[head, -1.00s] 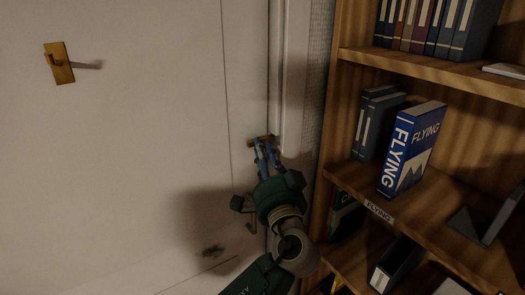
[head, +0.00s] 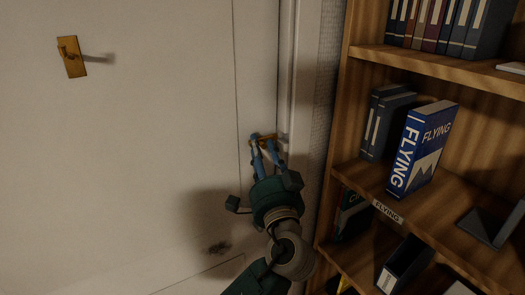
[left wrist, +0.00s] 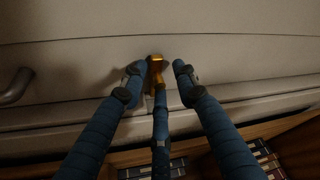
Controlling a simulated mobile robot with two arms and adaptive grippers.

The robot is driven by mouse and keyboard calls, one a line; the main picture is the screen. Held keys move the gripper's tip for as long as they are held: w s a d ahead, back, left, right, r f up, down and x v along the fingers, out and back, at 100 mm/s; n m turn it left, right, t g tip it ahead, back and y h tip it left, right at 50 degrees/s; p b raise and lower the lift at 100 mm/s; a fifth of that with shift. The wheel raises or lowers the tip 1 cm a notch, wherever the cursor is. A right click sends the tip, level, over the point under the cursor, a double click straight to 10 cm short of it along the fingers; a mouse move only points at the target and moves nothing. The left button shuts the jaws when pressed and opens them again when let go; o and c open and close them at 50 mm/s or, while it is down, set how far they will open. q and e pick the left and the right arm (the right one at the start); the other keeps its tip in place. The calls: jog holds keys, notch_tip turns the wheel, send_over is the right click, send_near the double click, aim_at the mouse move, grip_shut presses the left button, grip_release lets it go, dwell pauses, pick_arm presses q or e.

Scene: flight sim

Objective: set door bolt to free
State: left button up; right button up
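The brass door bolt (head: 263,138) sits on the pale door (head: 150,150) near its right edge, beside the white frame. My left gripper (head: 264,148) reaches up to it from below, with its blue fingertips at the bolt. In the left wrist view, the fingers of my left gripper (left wrist: 158,72) are spread apart. The bolt (left wrist: 156,66) shows between the left and right fingertips, just ahead of the middle finger. Whether any finger touches it, I cannot tell. The fingers partly cover the bolt, so its exact position is unclear. My right gripper is not in view.
A brass plate with a lever handle (head: 72,57) is at the door's upper left. A wooden bookshelf (head: 440,72) with binders and a blue FLYING book (head: 422,148) stands close to the right of my left arm. The door face left of the arm is clear.

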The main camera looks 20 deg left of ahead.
pick_arm(q)
jog(key=v, duration=1.2)
